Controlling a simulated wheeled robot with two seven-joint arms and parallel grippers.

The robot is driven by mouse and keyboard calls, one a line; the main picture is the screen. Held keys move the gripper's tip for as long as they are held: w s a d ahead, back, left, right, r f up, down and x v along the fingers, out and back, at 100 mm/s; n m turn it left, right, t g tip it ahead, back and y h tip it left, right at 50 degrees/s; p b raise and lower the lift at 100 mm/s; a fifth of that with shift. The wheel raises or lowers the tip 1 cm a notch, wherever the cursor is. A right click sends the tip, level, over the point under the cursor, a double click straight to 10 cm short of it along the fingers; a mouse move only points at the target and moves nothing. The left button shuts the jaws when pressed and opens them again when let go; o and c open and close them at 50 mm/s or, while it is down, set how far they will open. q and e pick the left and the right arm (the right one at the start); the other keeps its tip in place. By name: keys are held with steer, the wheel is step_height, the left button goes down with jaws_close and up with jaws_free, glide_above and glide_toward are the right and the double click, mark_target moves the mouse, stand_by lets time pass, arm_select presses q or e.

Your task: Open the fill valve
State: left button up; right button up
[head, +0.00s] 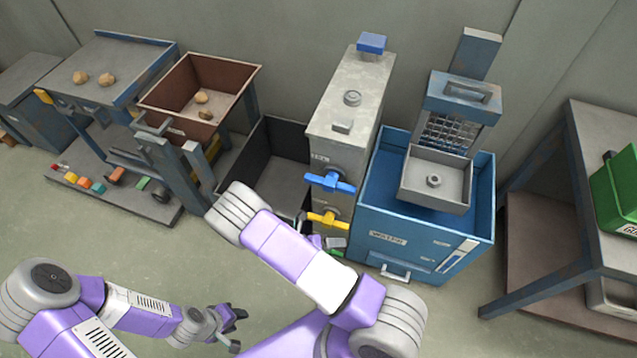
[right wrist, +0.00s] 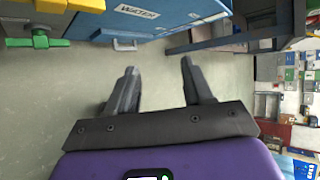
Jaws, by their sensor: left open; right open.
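A narrow grey cabinet (head: 340,115) carries a blue valve handle (head: 329,182) and, below it, a yellow valve handle (head: 328,219). A green valve handle (right wrist: 40,41) shows in the right wrist view, beside a yellow part at the top left. The labels are too small to read, so I cannot tell which is the fill valve. My right gripper (right wrist: 158,78) is open and empty over bare floor, with the green handle off to its left. In the head view my own arm hides most of it. My left gripper (head: 238,329) is open and empty, low over the floor.
A blue tank marked WATER (head: 425,245) stands right of the cabinet, with a grey tray (head: 437,205) above it. A dark open bin (head: 268,150) stands left of the cabinet. A workbench (head: 575,235) is at the right. The front floor is clear.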

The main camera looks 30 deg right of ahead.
steer(key=w+r+n+t+h, duration=0.3)
steer(key=w+r+n, duration=0.1)
steer(key=w, duration=0.2)
steer(key=n+t+h, duration=0.3)
steer(key=n+t, duration=0.2)
steer(key=n, duration=0.1)
glide_toward(316, 184)
steer(key=d, duration=0.4)
steer(key=b+x, duration=0.1)
steer(key=x, duration=0.2)
steer(key=w+b+x, duration=0.1)
steer(key=x, duration=0.2)
steer(key=shift+w+f, duration=0.1)
steer(key=shift+w, duration=0.1)
steer(key=shift+w+d, duration=0.1)
steer(key=shift+d, duration=0.4)
steer(key=shift+c, duration=0.3)
jaws_close()
